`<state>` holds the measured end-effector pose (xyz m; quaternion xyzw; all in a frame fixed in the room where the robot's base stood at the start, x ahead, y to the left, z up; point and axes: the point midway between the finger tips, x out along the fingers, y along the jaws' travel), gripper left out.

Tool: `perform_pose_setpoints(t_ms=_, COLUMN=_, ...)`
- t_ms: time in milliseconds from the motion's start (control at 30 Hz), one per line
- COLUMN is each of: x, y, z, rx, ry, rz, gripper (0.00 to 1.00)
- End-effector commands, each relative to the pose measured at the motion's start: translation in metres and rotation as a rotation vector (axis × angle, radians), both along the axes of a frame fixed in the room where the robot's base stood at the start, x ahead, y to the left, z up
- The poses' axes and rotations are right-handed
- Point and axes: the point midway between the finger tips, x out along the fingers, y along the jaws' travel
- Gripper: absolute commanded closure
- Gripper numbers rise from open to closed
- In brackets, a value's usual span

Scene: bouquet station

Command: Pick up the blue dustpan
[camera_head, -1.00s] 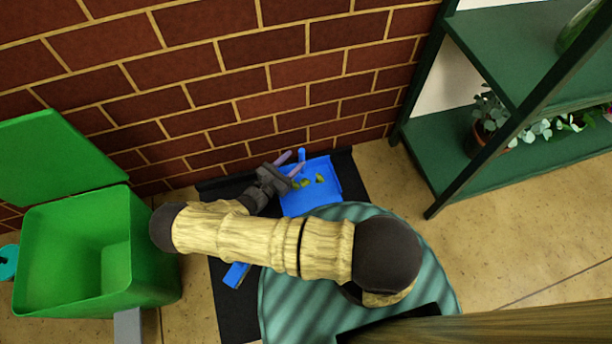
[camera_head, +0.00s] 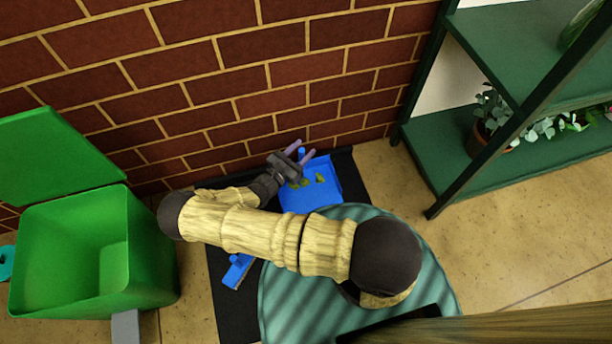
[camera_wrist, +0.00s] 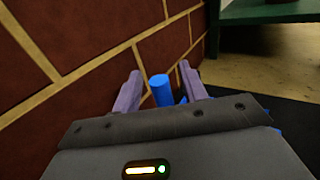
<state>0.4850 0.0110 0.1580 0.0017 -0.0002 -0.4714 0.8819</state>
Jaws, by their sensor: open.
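The blue dustpan (camera_head: 325,191) lies on a black mat by the brick wall, with several yellow-green leaf bits (camera_head: 319,178) in its pan. Its short blue handle (camera_head: 302,152) points toward the wall. My gripper (camera_head: 299,153) is open at the handle, with its two purple fingers on either side of it in the head view. In the wrist view, the blue handle (camera_wrist: 161,90) stands between the open fingers (camera_wrist: 160,88). I cannot tell whether a finger touches it. My gripper's body hides the left edge of the pan.
A blue brush (camera_head: 238,270) lies on the black mat (camera_head: 222,300), partly behind my arm. An open green bin (camera_head: 60,260) stands at left. A green shelf (camera_head: 450,140) with potted plants stands at right. The brick wall (camera_head: 230,90) is close behind the handle.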

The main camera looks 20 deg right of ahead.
Motion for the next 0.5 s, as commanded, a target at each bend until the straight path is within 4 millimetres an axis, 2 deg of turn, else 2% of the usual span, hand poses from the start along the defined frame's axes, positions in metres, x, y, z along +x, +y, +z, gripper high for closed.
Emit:
perform_pose_setpoints(t_ms=200, x=-0.0006, y=-0.0012, z=-0.0008, rx=-0.003, ry=0.001, rz=0.000, gripper=0.57)
perform_pose_setpoints(t_ms=400, x=-0.0008, y=-0.0014, z=-0.0010, rx=-0.004, ry=0.002, rz=0.000, gripper=0.96)
perform_pose_setpoints(t_ms=433, x=-0.0008, y=-0.0014, z=-0.0010, rx=-0.004, ry=0.002, rz=0.000, gripper=1.00)
perform_pose_setpoints(t_ms=500, x=-0.0008, y=-0.0015, z=-0.0006, rx=-0.005, ry=0.002, rz=0.000, gripper=1.00)
